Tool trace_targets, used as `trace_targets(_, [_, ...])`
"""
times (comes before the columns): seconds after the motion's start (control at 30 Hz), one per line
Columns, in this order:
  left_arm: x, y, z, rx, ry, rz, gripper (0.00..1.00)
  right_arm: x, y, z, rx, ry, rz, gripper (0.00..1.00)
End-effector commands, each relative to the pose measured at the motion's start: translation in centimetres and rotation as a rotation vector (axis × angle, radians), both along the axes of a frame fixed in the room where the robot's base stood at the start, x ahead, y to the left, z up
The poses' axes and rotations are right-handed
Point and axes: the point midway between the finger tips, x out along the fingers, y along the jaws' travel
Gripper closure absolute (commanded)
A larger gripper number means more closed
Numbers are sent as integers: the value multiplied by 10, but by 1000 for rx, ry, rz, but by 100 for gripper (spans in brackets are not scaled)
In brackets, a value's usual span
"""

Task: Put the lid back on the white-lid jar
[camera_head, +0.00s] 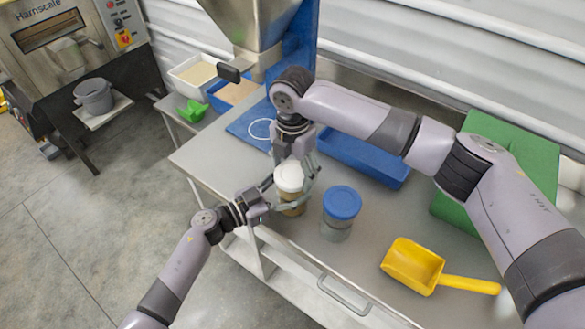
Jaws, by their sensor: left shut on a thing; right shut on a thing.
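The white-lid jar (291,209) stands on the grey table near its front edge, with tan contents showing low in its clear body. Its white lid (288,176) is at the jar's mouth; I cannot tell whether it is seated or held just above. My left gripper (285,197) comes in from the left and is shut on the jar body from the side. My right gripper (290,170) reaches down from above and is shut on the white lid. The fingers partly hide both the jar and the lid.
A blue-lid jar (340,212) stands close to the right. A yellow scoop (414,266) lies further right. A blue tray (362,161), a green box (515,160) and a blue mat with a white ring (243,127) lie behind. Free table surface lies left of the jar.

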Motion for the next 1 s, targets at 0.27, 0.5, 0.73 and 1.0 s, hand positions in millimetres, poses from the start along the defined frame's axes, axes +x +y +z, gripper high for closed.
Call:
trace_targets(0.27, [0,0,-1,2,1,1,100,-2,1,0,3,2,-556,47])
trace_targets(0.5, [0,0,-1,2,1,0,100,-3,1,0,3,3,-1046,47])
trace_targets(0.73, [0,0,-1,2,1,0,100,-4,2,0,3,5,-1525,47])
trace_targets(1.0, [0,0,-1,2,1,0,100,-4,3,0,1,7,-2106,47])
